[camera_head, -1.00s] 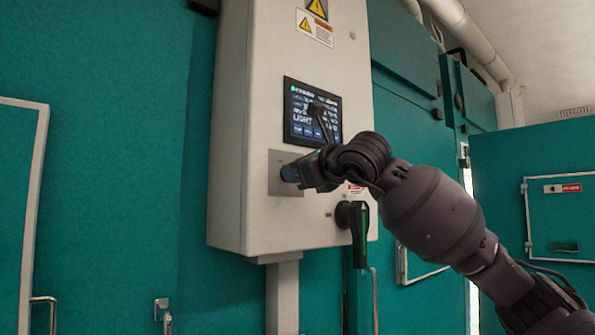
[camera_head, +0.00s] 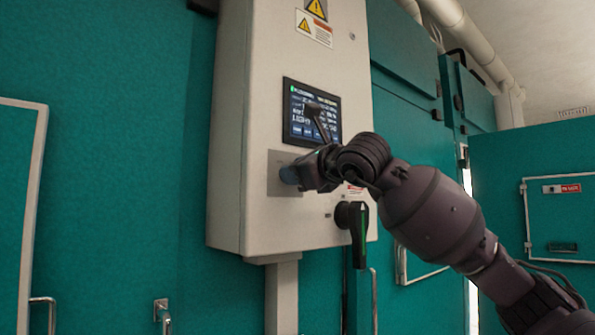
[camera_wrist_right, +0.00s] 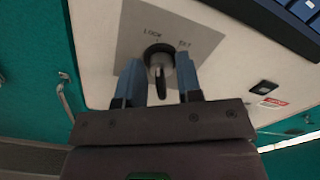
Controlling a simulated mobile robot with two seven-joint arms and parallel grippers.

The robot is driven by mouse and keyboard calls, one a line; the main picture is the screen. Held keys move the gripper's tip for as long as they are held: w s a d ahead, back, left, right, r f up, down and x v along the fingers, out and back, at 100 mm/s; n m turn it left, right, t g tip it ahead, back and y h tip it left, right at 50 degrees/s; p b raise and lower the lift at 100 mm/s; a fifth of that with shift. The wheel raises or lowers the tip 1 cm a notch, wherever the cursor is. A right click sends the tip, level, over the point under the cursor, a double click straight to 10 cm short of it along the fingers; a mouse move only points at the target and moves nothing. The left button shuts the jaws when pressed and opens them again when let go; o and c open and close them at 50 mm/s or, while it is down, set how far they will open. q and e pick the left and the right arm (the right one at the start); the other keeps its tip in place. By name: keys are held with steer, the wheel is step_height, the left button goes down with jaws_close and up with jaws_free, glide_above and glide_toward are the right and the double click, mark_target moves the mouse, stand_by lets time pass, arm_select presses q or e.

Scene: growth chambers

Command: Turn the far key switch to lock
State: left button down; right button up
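The key switch (camera_wrist_right: 159,57) sits on a grey metal plate (camera_wrist_right: 205,40) in the right wrist view. Its dark key sticks out towards the camera. The plate reads LOCK above the switch and another word, perhaps EXT, to its right. My right gripper (camera_wrist_right: 159,72) has its two blue fingers apart, one on each side of the switch, with gaps to the key. In the head view the right gripper (camera_head: 296,174) is at the plate (camera_head: 279,160) on the control box and hides the switch. My left gripper is not in view.
The beige control box (camera_head: 235,140) carries a touchscreen (camera_head: 300,110) above the plate and a black rotary handle (camera_head: 357,230) below right. Teal chamber walls (camera_head: 110,150) surround it. A teal panel with a small hatch (camera_head: 556,215) stands at the right.

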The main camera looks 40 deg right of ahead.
steer(key=shift+s, duration=0.1)
steer(key=s+b, duration=0.1)
steer(key=s, duration=0.9)
steer(key=shift+s+d+b, duration=0.3)
steer(key=shift+d, duration=0.1)
stand_by(0.3)
